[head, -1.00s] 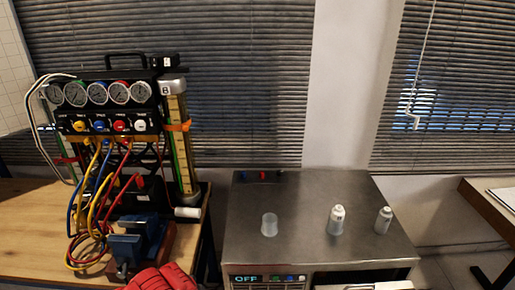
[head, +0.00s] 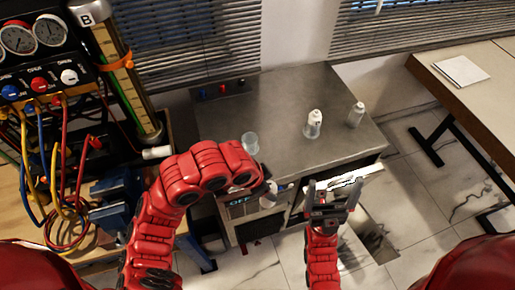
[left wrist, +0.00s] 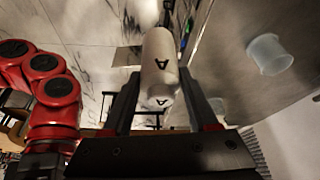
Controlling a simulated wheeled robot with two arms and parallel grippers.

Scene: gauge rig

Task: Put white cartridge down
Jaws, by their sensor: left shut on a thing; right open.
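A white cartridge marked "A" (left wrist: 160,62) is between the fingers of my left gripper (left wrist: 158,105), which is shut on it. In the head view the held cartridge (head: 269,199) is partly hidden by my left arm, in front of the metal cabinet's front edge. My right gripper (head: 333,196) is open and empty, in front of the cabinet further right. An empty clear cup (head: 250,143) stands on the cabinet top; it also shows in the left wrist view (left wrist: 270,54). A white bottle-like cartridge (head: 314,120) stands in another clear cup. A similar one (head: 355,115) stands to its right.
The metal cabinet top (head: 285,100) has clear room between and behind the cups. A gauge rig (head: 40,70) with coloured hoses stands at left. A side table (head: 480,75) with paper (head: 461,71) is at right.

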